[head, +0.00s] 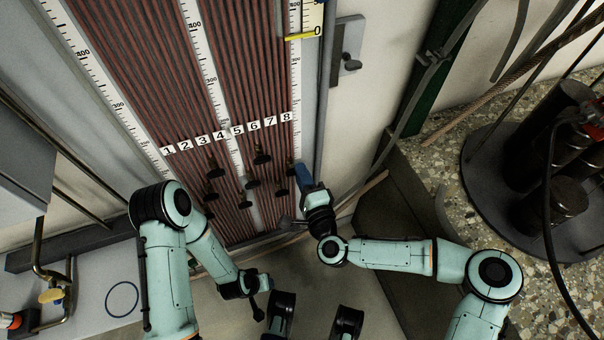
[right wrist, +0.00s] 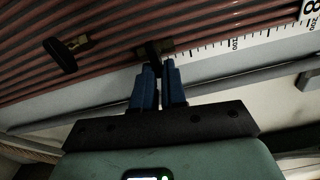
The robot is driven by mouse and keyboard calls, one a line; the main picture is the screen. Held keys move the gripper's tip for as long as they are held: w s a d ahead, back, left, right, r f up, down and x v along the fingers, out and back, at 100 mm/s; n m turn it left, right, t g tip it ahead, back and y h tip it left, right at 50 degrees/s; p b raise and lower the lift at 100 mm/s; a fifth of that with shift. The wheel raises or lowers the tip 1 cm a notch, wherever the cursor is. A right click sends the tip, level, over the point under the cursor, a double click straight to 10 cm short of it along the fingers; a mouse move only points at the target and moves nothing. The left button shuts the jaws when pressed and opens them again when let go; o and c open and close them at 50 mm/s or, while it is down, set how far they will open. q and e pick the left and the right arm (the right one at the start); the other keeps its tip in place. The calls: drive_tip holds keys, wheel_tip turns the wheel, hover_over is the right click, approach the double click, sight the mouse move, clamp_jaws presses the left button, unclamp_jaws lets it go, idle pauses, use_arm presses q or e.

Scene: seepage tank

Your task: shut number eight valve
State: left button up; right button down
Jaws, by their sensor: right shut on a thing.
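The number eight valve has a dark handle and stands below the label 8 (head: 286,117), on the rightmost tubes of the board. In the right wrist view its black handle (right wrist: 152,50) rises between the blue fingertips. My right gripper (head: 301,172) is shut on this handle and hides most of it in the head view. In the right wrist view the right gripper (right wrist: 159,66) shows both fingers close against the handle's sides. My left gripper (head: 256,305) hangs low, well away from the valves; its jaws are too small and dark to read.
Several other dark valve handles, one of them (head: 262,158) under label 6, stand close to the left. White scale strips (head: 236,150) run along the tubes. A grey frame post (head: 310,120) borders the board at right. A round dark stand (head: 540,220) with cylinders is farther right.

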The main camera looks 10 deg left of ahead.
drive_tip(key=shift+s+f, duration=0.1)
drive_tip(key=shift+f, duration=0.25)
drive_tip(key=c, duration=1.2)
unclamp_jaws()
drive_tip(key=shift+r, duration=0.15)
use_arm(q)
drive_tip(key=r, duration=0.1)
drive_tip(key=d+r+p, duration=0.1)
drive_tip(key=r+p, duration=0.1)
drive_tip(key=shift+s+d, duration=0.2)
drive_tip(key=shift+s, duration=0.15)
use_arm(e)
drive_tip(key=v, duration=1.3)
drive_tip(key=shift+s+d, duration=0.15)
drive_tip(key=shift+d, duration=0.05)
